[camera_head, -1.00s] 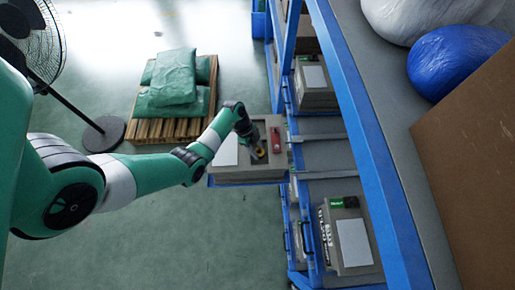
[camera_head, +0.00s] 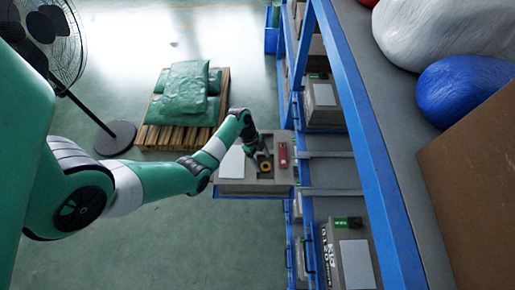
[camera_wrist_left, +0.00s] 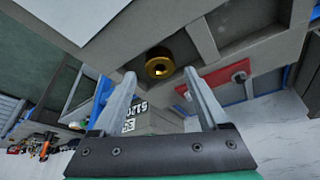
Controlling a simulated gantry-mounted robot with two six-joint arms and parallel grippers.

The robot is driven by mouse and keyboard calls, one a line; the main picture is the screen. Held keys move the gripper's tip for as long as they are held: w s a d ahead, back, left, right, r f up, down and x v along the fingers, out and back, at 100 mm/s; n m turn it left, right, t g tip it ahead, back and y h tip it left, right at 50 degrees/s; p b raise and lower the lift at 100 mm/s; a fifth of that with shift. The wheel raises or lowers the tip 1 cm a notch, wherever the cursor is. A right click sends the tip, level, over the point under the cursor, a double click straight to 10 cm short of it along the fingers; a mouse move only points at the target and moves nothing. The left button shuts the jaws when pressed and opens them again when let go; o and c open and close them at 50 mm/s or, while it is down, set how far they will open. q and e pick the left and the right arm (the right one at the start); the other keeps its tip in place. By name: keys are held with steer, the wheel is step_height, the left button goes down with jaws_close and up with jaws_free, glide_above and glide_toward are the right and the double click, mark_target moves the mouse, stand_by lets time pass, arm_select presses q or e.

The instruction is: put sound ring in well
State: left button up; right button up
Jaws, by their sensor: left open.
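A gold ring (camera_head: 265,167) sits in the dark recessed part of the grey mould box (camera_head: 232,187). It also shows in the left wrist view (camera_wrist_left: 160,63), lying just beyond the fingertips. I cannot tell how deep it is seated. My left gripper (camera_head: 262,154) is over the box, close to the ring. In the left wrist view the left gripper (camera_wrist_left: 158,84) is open, its two fingers apart with nothing held between them. Dark pockets (camera_wrist_left: 248,22) show beside the ring. My right gripper is not in view.
A red part (camera_head: 282,155) lies right of the ring on the box, and a white sheet (camera_head: 232,162) lies left of it. Blue shelving (camera_head: 365,140) with more grey boxes stands to the right. A pallet with green sacks (camera_head: 185,88) and a fan (camera_head: 55,45) stand behind.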

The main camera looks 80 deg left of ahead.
arm_select(q)
steer(key=p+v, duration=0.1)
steer(key=v, duration=0.7)
steer(key=shift+r, duration=0.4)
steer(key=shift+s+a, duration=0.1)
steer(key=shift+s, duration=0.05)
